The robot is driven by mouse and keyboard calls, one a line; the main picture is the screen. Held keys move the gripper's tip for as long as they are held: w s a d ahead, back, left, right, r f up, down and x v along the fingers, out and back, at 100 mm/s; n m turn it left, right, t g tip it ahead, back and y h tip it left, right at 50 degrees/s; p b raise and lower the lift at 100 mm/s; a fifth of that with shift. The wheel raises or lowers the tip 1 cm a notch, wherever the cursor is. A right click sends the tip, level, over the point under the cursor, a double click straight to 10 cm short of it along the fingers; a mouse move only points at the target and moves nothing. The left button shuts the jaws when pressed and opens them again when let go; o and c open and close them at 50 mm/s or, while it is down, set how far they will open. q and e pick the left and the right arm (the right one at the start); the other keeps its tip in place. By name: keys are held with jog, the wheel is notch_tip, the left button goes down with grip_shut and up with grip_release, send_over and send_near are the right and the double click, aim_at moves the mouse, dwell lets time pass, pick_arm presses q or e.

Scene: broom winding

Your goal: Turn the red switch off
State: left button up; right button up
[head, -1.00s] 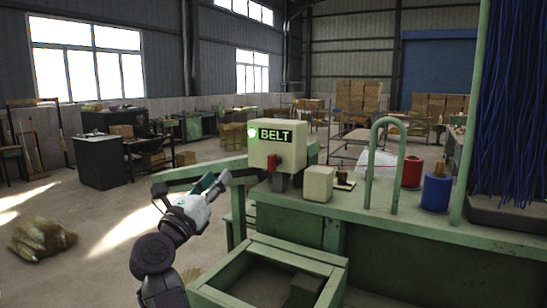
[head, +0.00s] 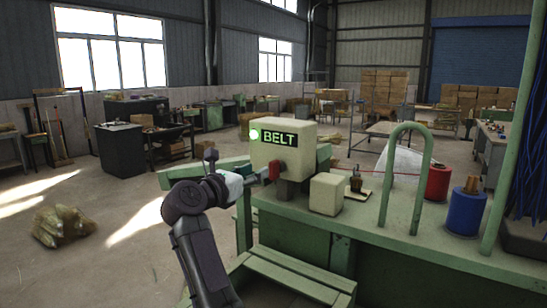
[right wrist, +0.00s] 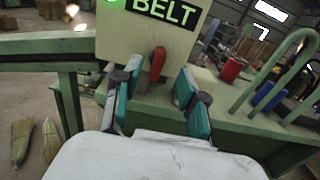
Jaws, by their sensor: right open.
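The red switch (head: 275,170) sticks out from the front of the cream BELT control box (head: 298,160), low on its face. In the right wrist view the red switch (right wrist: 157,63) stands between and beyond the two green-padded fingers. My right gripper (head: 260,176) is open at the box, just left of the switch in the head view; its fingers (right wrist: 158,82) appear on either side of the lever with nothing held. Contact cannot be told. The green lamp (head: 254,134) beside the BELT sign is lit. My left gripper is not in view.
A smaller cream block (head: 326,194) sits right of the box on the green bench (head: 385,225). A green hoop rail (head: 388,185), a red spool (head: 438,184) and a blue spool (head: 465,211) stand further right. Open floor lies left.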

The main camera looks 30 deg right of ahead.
aim_at(271, 164)
jog(key=p+x, duration=0.2)
jog(key=x, duration=0.5)
jog(key=shift+d+p, duration=0.35)
jog(key=shift+w+d, duration=0.25)
jog(key=shift+d, duration=0.3)
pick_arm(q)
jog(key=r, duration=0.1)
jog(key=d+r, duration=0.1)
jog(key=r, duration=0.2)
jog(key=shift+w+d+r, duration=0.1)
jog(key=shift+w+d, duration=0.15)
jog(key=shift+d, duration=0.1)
pick_arm(e)
jog(key=shift+w+d+f, duration=0.1)
jog(key=shift+d+f, duration=0.05)
jog(key=shift+d, duration=0.05)
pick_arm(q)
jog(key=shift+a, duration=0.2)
pick_arm(e)
grip_shut()
